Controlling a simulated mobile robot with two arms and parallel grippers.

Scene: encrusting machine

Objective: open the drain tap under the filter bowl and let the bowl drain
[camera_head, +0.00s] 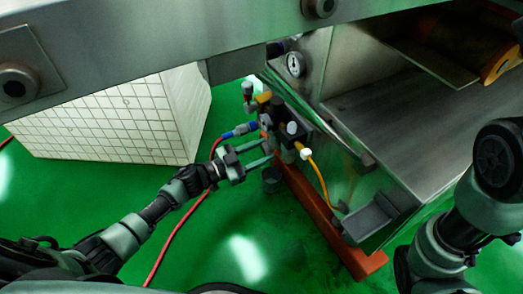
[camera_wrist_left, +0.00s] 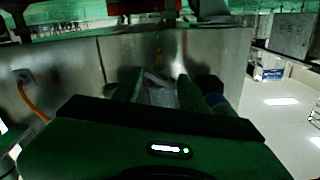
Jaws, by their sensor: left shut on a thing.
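The air filter unit (camera_head: 292,126) is mounted at the machine's corner, with dark bodies and small fittings. My left gripper (camera_head: 272,152) reaches in from the left at the unit's lower part. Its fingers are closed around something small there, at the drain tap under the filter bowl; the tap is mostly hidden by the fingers. In the left wrist view, a greyish, see-through bowl shape (camera_wrist_left: 160,91) shows between the two green fingers (camera_wrist_left: 160,98). The tap's position cannot be made out. My right arm shows at the right, but its gripper is out of view.
A dark cup (camera_head: 271,179) stands below the unit. A red hose (camera_head: 180,224) and an orange hose (camera_head: 321,178) run near it. An orange base rail (camera_head: 312,206) lies below. A white tiled block (camera_head: 120,118) stands left; green floor is open.

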